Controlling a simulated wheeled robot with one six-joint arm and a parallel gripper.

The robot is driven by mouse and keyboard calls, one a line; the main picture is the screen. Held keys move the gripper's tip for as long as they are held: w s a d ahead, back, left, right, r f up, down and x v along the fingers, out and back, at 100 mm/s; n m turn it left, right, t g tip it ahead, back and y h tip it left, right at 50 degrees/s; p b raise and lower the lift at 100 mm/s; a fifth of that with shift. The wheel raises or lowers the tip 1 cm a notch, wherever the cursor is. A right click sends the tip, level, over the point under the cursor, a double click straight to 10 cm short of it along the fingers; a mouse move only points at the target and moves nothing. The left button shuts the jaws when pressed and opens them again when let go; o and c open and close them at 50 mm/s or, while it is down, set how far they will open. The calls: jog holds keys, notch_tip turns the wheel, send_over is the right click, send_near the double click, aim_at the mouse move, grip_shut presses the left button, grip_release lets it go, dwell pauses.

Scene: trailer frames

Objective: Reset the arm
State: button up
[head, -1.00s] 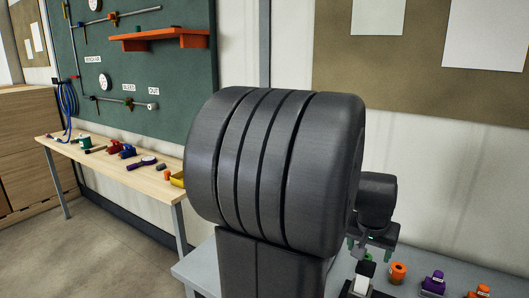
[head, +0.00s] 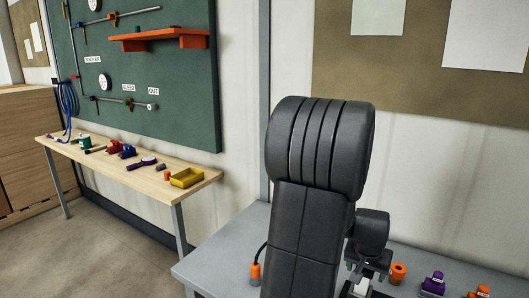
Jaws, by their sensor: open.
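My gripper (head: 365,272) is low at the right side of my dark arm, over the grey bench (head: 218,262). Its jaws are open, with small green tips. A small white object (head: 361,287) shows just below the gripper, partly cut off by the frame. I cannot tell whether they touch. My upper arm stands upright in the middle and hides part of the bench behind it.
On the bench, an orange ring-like part (head: 397,272), a purple part (head: 434,284) and an orange part (head: 480,291) stand to the right. An orange connector (head: 255,274) with a black cable is to the left. A wooden table (head: 130,165) holds tools and a yellow bin (head: 187,178).

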notch_tip(320, 180, up, 12)
jog(key=p, duration=0.9)
jog(key=shift+f, duration=0.2)
